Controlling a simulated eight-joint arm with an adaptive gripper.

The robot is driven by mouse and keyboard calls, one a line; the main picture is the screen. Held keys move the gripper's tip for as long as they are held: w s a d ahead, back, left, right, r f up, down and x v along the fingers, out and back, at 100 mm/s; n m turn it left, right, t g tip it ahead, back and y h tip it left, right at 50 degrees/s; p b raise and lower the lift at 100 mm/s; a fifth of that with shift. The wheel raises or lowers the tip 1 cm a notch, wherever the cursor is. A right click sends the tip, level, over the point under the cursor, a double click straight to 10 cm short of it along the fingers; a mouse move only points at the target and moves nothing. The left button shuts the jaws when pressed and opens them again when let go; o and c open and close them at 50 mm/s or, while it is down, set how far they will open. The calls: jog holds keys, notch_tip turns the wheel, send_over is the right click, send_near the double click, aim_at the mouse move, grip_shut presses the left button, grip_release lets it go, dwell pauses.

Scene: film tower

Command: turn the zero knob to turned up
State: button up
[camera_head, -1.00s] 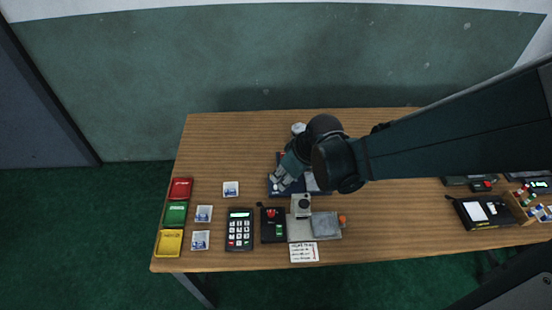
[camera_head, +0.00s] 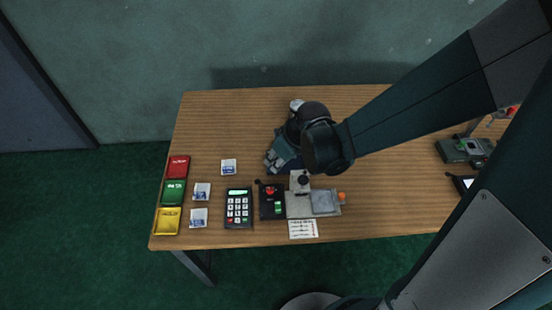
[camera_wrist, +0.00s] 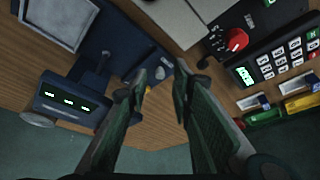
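A dark blue scale-like device (camera_wrist: 122,38) with a silver plate and a green-lit display (camera_wrist: 66,103) fills the left of the wrist view. A small grey knob-like part (camera_wrist: 160,73) sits at its corner; I take it for the zero knob, but its marking and turned position are unreadable. My gripper (camera_wrist: 160,88) is open and empty, with one fingertip on each side of this part and a little short of it in the picture. Contact cannot be told. In the head view my gripper (camera_head: 271,166) and arm hide nearly all of this device.
A black box with a red knob (camera_wrist: 236,39) and a keypad terminal (camera_head: 238,208) stand close by. A grey plate device (camera_head: 324,202) is beside them. Red, green and yellow trays (camera_head: 168,221) line the left edge. The table's back left (camera_head: 225,115) is clear.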

jog(key=shift+w+a+f, duration=0.15)
jog(key=shift+f, duration=0.5)
grip_shut()
jog(key=shift+a+m, duration=0.1)
jog(key=shift+m, duration=0.4)
jog(key=m, duration=0.2)
jog(key=m+t+h, duration=0.1)
jog(key=shift+a+m+h+b, duration=0.2)
jog(key=shift+m+h+b, duration=0.1)
jog(key=shift+m+b, duration=0.1)
jog(key=m+h, duration=0.1)
jog(key=m, duration=0.1)
jog(key=m+h, duration=0.1)
jog(key=m, duration=0.2)
jog(key=shift+a, duration=0.2)
jog(key=shift+m, duration=0.4)
